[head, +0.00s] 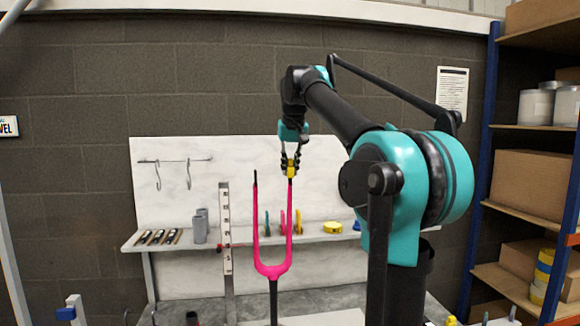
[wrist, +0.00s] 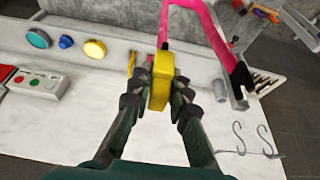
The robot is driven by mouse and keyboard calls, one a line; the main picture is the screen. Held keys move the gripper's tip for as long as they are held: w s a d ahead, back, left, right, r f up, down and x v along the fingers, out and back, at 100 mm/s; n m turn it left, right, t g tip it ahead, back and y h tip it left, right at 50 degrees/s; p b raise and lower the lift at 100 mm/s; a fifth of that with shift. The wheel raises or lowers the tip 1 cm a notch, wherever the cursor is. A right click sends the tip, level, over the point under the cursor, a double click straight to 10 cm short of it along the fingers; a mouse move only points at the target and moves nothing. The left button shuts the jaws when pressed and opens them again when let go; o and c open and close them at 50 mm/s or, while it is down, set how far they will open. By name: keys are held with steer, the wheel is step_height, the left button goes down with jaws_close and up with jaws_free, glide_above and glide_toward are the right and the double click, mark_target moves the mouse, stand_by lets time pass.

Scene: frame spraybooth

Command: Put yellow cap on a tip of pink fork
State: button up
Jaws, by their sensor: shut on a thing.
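The pink fork (head: 272,268) stands upright with two prongs. Its left prong ends in a bare dark tip (head: 255,180). My gripper (head: 291,163) is shut on the yellow cap (head: 291,172), right at the top of the right prong. In the wrist view the yellow cap (wrist: 161,82) is pinched between both fingers (wrist: 158,98), and one prong of the pink fork (wrist: 205,25) runs up to it. The cap and fingers hide that prong's tip, so I cannot tell whether the cap sits around the tip or only touches it. The other tip (wrist: 239,88) shows bare.
Hooks (head: 187,175) hang on the panel. A metal ruler post (head: 225,230) stands left of the fork. Storage racks (head: 520,205) are at right.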

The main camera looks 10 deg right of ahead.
steer(key=shift+f, duration=0.3)
steer(key=o, duration=0.9)
